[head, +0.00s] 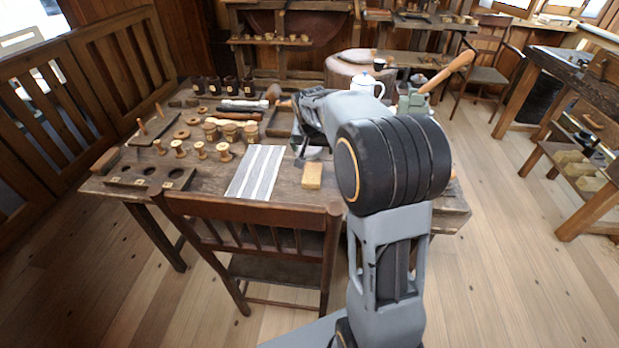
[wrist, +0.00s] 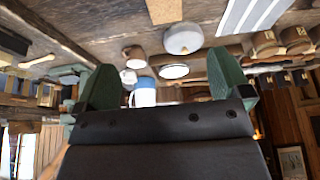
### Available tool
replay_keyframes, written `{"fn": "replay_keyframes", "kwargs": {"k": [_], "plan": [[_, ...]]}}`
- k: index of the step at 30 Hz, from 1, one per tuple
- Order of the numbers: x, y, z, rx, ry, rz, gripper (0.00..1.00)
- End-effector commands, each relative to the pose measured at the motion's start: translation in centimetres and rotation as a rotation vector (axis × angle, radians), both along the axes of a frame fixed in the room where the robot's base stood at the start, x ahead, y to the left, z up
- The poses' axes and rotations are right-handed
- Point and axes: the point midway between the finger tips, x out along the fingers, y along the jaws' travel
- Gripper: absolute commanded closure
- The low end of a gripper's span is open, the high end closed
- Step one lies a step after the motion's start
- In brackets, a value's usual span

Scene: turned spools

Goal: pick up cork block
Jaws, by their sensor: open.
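The cork block (head: 312,175) is a small tan rectangular block lying flat on the wooden workbench (head: 210,185), near its front edge and right of a striped cloth. It also shows at the top edge of the wrist view (wrist: 165,10), partly cut off. My gripper (wrist: 165,85) has its two green fingers spread wide, with nothing held between them. The block lies apart from the fingers, beyond their tips in the wrist picture. In the head view my arm reaches over the bench behind the block and I cannot make out the fingers clearly.
The striped cloth (head: 257,172) lies left of the block. Several wooden spools (head: 201,150) and jars stand farther left. A grey rounded object (wrist: 183,38) is close to the block. A chair (head: 250,230) stands at the bench front. A white pot (head: 366,84) stands behind.

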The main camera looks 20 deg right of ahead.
Motion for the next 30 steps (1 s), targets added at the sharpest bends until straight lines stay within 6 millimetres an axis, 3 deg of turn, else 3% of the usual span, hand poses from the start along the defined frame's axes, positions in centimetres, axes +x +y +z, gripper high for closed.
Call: {"fn": "replay_keyframes", "kwargs": {"k": [1,8,21,30], "plan": [[0.0,0.1,-1.2,0.000,0.000,0.001,0.04],[0.1,0.2,-3.4,0.000,0.001,0.004,0.04],[2.3,-1.2,-9.8,0.000,0.003,0.001,0.04],[3.0,-1.6,-11.5,0.001,0.002,0.001,0.04]]}}
